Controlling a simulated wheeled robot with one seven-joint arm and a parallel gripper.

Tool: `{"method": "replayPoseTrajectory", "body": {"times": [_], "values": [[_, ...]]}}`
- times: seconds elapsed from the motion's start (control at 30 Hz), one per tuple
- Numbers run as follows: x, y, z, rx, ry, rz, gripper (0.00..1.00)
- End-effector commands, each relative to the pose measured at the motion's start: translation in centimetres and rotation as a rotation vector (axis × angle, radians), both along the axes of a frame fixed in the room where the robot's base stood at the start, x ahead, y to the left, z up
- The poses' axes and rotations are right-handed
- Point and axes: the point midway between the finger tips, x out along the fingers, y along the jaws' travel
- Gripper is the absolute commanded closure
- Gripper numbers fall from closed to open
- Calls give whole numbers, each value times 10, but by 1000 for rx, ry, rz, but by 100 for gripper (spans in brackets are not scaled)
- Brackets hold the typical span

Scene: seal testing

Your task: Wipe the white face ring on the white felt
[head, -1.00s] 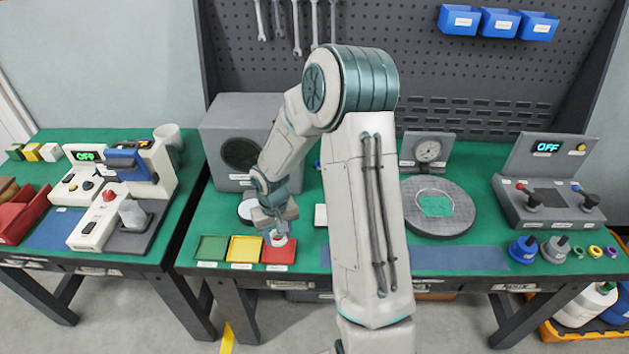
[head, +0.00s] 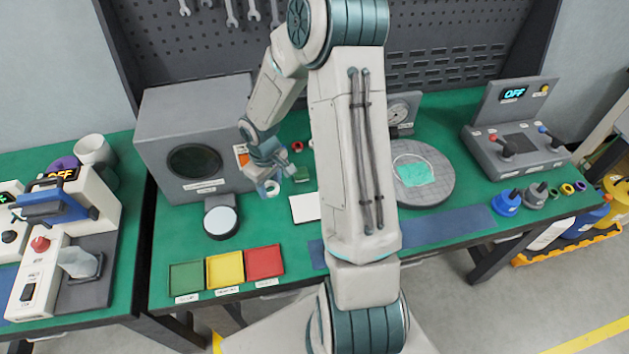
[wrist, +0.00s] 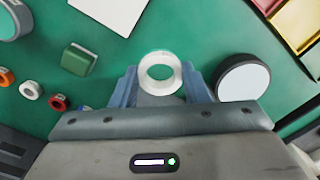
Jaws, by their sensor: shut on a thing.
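The white face ring (wrist: 161,56) is between the two blue fingers of my gripper (wrist: 160,82) in the wrist view, its round hole facing the camera. My gripper is shut on it. In the head view the ring (head: 272,188) hangs at the tip of my gripper (head: 274,181), apparently above the green bench. A flat white square pad (head: 306,207), which looks like the white felt, lies to the right of the gripper, partly hidden by my arm. In the wrist view the pad (wrist: 112,12) is at the top, apart from the ring.
A round dark stand with a white disc (head: 220,221) is left of the pad. Green (head: 187,276), yellow (head: 225,268) and red (head: 265,262) trays line the front edge. A green block (wrist: 78,59) and several small rings lie nearby. A grey box (head: 192,135) stands behind.

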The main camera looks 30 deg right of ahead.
Motion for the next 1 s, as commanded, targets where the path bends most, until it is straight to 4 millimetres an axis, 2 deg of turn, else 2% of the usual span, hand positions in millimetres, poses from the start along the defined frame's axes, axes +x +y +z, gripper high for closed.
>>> {"method": "replayPoseTrajectory", "body": {"times": [0.2,0.7,1.0], "values": [[-13,-27,3,-1,1,371,84],[-46,-76,9,-2,1,1281,84],[-62,-94,11,-1,2,1701,84]]}}
